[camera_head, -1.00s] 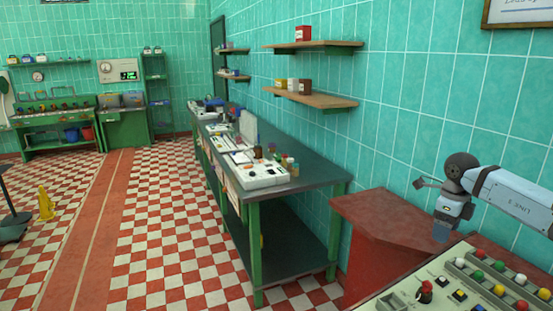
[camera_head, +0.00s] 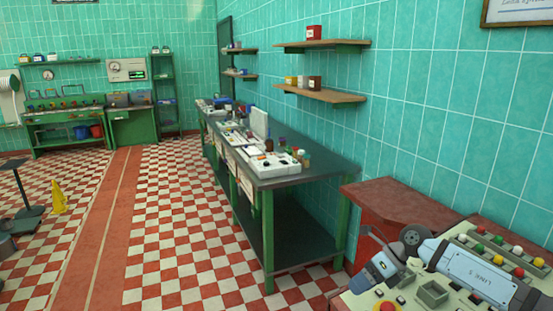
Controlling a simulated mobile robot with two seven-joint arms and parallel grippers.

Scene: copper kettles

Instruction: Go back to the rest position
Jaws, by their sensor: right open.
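My right gripper (camera_head: 366,278) is low at the lower right of the head view, at the near left edge of the control panel (camera_head: 433,291). It points down and to the left, and it is open with nothing seen between its fingers. My right forearm comes in from the lower right and covers part of the panel. My left gripper is not in view.
The panel carries coloured knobs and a red button (camera_head: 386,307) close to my gripper. A red cabinet (camera_head: 405,203) stands behind it. A long green bench (camera_head: 325,170) with instruments runs along the tiled wall.

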